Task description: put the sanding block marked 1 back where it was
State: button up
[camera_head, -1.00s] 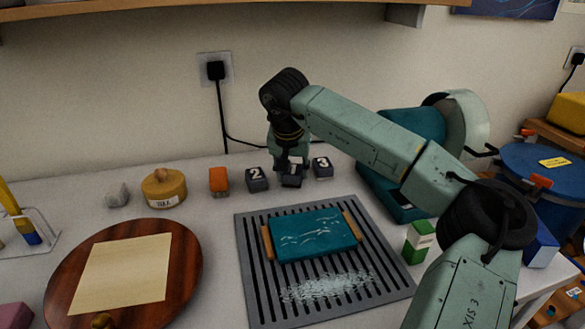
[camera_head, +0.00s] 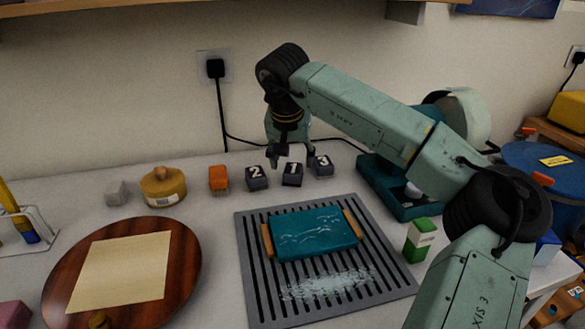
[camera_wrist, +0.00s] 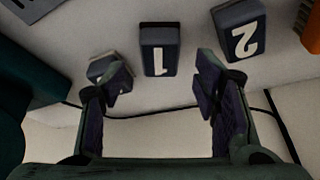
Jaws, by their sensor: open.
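The dark sanding block marked 1 (camera_head: 292,175) stands on the white worktop, between the block marked 2 (camera_head: 257,178) and the block marked 3 (camera_head: 322,166). My gripper (camera_head: 290,158) is open and empty, just above and behind block 1. In the wrist view, block 1 (camera_wrist: 159,50) shows ahead of the spread fingers (camera_wrist: 160,85), apart from them. Block 2 (camera_wrist: 238,32) lies to its right there. Block 3 (camera_wrist: 108,68) is partly hidden behind the left finger.
An orange block (camera_head: 219,178) and a yellow round container (camera_head: 163,187) stand left of the blocks. A slatted grey tray (camera_head: 245,270) with a teal board (camera_head: 310,235) lies in front. A green-and-white carton (camera_head: 420,240) stands right of the tray. A black cable runs along the wall behind.

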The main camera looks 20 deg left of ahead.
jog(key=v, duration=0.8)
jog(key=shift+b, duration=0.35)
